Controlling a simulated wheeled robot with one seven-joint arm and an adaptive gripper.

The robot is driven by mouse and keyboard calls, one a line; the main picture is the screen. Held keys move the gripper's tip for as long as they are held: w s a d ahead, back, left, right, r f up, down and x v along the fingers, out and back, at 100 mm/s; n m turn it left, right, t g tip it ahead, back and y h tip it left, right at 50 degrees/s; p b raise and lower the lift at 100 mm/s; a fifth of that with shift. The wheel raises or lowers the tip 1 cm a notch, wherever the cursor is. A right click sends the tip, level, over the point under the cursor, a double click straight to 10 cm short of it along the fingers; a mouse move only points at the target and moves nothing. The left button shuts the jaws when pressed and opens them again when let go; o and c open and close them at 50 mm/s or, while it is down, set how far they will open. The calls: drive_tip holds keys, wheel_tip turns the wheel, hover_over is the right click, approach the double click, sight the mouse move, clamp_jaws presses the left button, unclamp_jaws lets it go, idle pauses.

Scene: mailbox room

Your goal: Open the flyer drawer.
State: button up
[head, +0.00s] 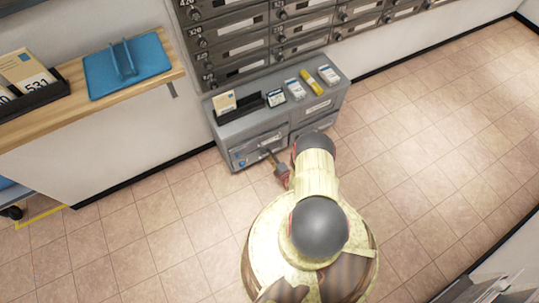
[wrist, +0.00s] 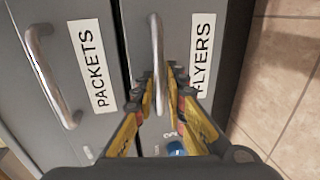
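The flyer drawer is the grey front labelled FLYERS (wrist: 202,60) in the wrist view, and it looks closed. Its silver bar handle (wrist: 157,45) runs up the picture, with its lower part between my fingers. My gripper (wrist: 160,78) has yellow and dark fingers standing apart on either side of that handle. I see a gap, so no firm hold shows; whether a finger touches the bar I cannot tell. In the head view my gripper (head: 268,156) is at the front of the grey cabinet (head: 228,133), and my arm hides part of the drawer fronts.
A drawer labelled PACKETS (wrist: 93,65) with its own handle (wrist: 50,80) is beside it. A blue round thing (wrist: 177,148) shows near the fingers. Small boxes and a yellow item (head: 311,80) lie on the cabinet top. A wooden counter (head: 80,104) is at left. Tiled floor right is clear.

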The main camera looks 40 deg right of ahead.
drive_tip(key=shift+w, duration=0.35)
drive_tip(key=shift+c, duration=0.4)
clamp_jaws()
drive_tip(key=shift+f, duration=0.1)
